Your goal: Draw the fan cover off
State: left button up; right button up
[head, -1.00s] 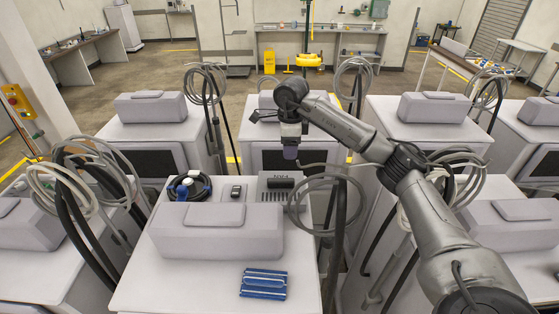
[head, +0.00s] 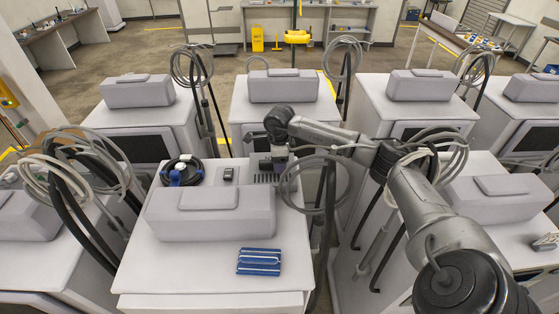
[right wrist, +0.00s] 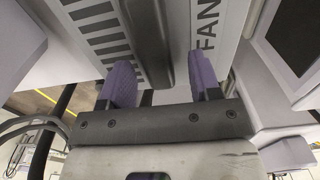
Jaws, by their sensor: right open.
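The fan cover (head: 266,179) is a light grey panel with dark slots on top of the near middle machine, behind its grey raised housing. In the right wrist view the cover (right wrist: 185,22) shows its slots, the lettering FAN and a dark bar handle (right wrist: 148,38). My right gripper (head: 277,168) points down over the cover. It is open, and its two purple finger pads (right wrist: 161,84) show on either side of the handle. I cannot tell whether they touch it. The arm and gripper hide part of the cover in the head view. My left gripper is out of view.
A coiled black and blue cable (head: 183,172) and a small dark box (head: 229,173) lie left of the cover. The grey housing (head: 210,212) and a blue rack (head: 259,261) are nearer. Hose loops (head: 312,182) hang close on the right. Other machines stand around.

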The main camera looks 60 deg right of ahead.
jog(key=shift+f, duration=0.45)
jog(key=shift+r, duration=0.1)
grip_shut()
